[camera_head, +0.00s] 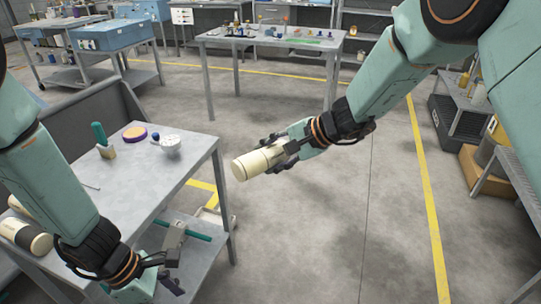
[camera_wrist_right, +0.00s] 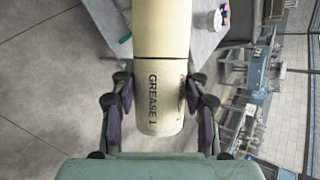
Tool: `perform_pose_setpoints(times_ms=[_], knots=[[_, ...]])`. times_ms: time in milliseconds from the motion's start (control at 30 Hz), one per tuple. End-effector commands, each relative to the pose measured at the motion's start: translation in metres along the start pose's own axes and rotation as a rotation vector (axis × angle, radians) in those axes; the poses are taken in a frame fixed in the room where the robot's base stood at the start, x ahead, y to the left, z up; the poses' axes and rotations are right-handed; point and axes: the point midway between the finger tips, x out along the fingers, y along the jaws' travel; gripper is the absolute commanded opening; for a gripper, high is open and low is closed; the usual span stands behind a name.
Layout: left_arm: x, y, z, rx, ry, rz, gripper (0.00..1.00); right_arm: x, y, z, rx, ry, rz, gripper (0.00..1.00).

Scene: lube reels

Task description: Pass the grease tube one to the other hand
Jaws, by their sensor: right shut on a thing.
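The grease tube one (camera_head: 258,162) is a cream cylinder held in my right gripper (camera_head: 290,149), in the air to the right of the near table. In the right wrist view, my right gripper (camera_wrist_right: 158,105) has its fingers on both sides of the tube (camera_wrist_right: 160,60), which reads "GREASE 1". My left gripper (camera_head: 172,271) is low at the near table's front edge, its fingers apart and nothing seen between them. It is below and left of the tube, well apart from it.
The near grey table (camera_head: 150,195) holds a purple-and-yellow roll (camera_head: 134,133), a white cup (camera_head: 170,146) and a green-handled tool (camera_head: 100,135). Cream-and-black cylinders (camera_head: 25,236) lie at its left. A lower shelf (camera_head: 205,255) is under it. Open floor (camera_head: 310,240) lies right.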

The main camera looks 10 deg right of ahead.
Motion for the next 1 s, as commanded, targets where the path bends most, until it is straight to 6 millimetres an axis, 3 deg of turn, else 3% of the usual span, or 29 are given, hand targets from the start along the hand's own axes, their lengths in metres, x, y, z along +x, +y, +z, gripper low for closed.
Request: perform_pose_setpoints(times_ms=[233, 400, 533, 700, 1000], knots=[[0.028, -0.076, -0.086, 0.396, 0.291, -0.164, 0.73, 0.0, 0.0, 0.0, 0.0, 0.0, -0.001, 0.13], [0.037, -0.122, -0.135, 0.855, 0.438, -0.272, 0.73, 0.0, 0.0, 0.0, 0.0, 0.0, -0.001, 0.13], [0.045, -0.142, -0.144, 1.186, 0.465, -0.289, 0.73, 0.0, 0.0, 0.0, 0.0, 0.0, -0.001, 0.13], [0.053, -0.158, -0.134, 1.476, 0.443, -0.251, 0.73, 0.0, 0.0, 0.0, 0.0, 0.0, -0.001, 0.13], [0.057, -0.163, -0.124, 1.596, 0.426, -0.212, 0.73, 0.0, 0.0, 0.0, 0.0, 0.0, -0.001, 0.13]])
